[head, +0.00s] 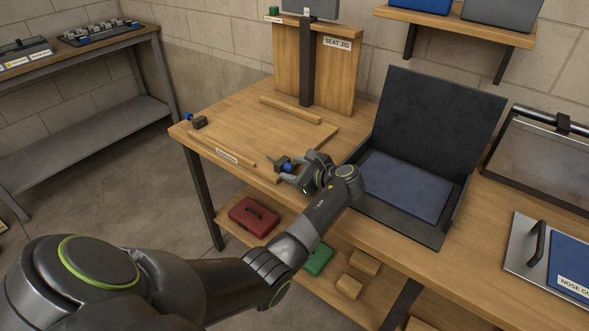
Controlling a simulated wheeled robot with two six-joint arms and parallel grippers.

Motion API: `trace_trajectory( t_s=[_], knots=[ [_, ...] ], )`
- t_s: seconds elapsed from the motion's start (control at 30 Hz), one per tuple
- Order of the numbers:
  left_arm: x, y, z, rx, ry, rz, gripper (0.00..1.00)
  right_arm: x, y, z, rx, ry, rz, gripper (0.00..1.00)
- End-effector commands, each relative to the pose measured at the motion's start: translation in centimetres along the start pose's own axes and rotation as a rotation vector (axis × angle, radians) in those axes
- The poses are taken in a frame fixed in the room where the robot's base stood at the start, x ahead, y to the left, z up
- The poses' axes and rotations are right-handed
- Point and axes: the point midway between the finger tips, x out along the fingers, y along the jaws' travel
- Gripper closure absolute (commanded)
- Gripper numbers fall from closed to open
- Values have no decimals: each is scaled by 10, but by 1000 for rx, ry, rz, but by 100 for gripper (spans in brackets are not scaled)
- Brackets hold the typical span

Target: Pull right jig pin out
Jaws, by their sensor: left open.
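The right jig pin (287,162) shows as a small blue knob at the right front corner of the wooden jig board (240,137). My left gripper (285,170) is open, with its fingers reaching leftward at the blue knob. The knob appears between or just beside the fingertips; I cannot tell whether they touch it. The pin's shaft is hidden. A second blue-knobbed pin (188,117) sits by a dark block (199,122) at the board's left corner. My right gripper is out of view.
An open black case (427,125) with a blue pad stands right of my left gripper. An upright wooden panel labelled SEAT JIG (342,75) rises behind the board. A lower shelf holds a red box (253,217), a green box (318,260) and wooden blocks.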

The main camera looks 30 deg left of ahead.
Motion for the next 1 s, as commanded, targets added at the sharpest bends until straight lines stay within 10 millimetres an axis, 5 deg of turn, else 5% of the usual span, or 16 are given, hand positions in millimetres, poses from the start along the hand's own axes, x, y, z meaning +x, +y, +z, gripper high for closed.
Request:
trace_trajectory(
  t_s=[0.1,0.43,0.7,1.0],
  knots=[
    [0,0,0,0,0,0,55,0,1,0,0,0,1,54],
    [-1,0,0,0,0,0,98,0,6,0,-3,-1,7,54],
    [-4,0,-1,0,2,0,100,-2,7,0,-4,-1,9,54],
    [-45,0,-17,2,4,2,100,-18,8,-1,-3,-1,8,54]
  ],
)
